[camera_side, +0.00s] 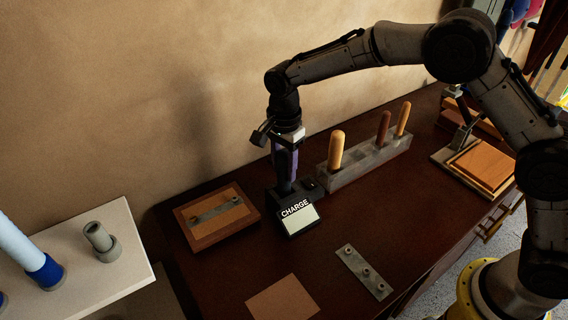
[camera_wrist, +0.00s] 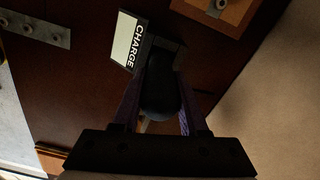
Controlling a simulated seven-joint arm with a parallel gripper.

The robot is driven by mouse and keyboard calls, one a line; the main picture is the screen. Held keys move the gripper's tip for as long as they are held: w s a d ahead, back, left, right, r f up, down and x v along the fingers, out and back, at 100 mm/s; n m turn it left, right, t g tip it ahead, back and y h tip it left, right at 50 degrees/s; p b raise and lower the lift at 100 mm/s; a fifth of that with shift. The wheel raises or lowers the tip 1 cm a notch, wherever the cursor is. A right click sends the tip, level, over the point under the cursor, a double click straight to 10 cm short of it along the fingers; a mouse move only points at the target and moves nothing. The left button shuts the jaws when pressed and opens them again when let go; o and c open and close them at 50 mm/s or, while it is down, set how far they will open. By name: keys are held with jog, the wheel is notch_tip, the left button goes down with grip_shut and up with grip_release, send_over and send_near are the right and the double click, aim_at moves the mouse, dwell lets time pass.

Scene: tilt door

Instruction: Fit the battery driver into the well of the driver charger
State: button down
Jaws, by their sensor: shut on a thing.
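The driver charger (camera_side: 299,218) is a black block on the dark table, with a pale panel lettered CHARGE at its front; it also shows in the wrist view (camera_wrist: 126,42). My gripper (camera_side: 285,176) points down over the charger's back part, its purple fingers shut on the dark battery driver (camera_wrist: 160,92). The driver looks about upright in the side view, mostly covered by the fingers. Its lower end meets the back of the charger in the picture. The well is hidden, so I cannot tell how deep the driver sits in it.
A wooden board with a metal strip (camera_side: 216,213) lies left of the charger. A grey rack with wooden handles (camera_side: 368,160) stands close on the right. A drilled metal plate (camera_side: 363,272) and a tan square (camera_side: 283,299) lie in front. The wall is behind.

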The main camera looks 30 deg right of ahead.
jog(key=shift+f, duration=0.1)
jog(key=shift+c, duration=1.8)
grip_release()
jog(key=shift+f, duration=0.1)
notch_tip(320, 180, up, 14)
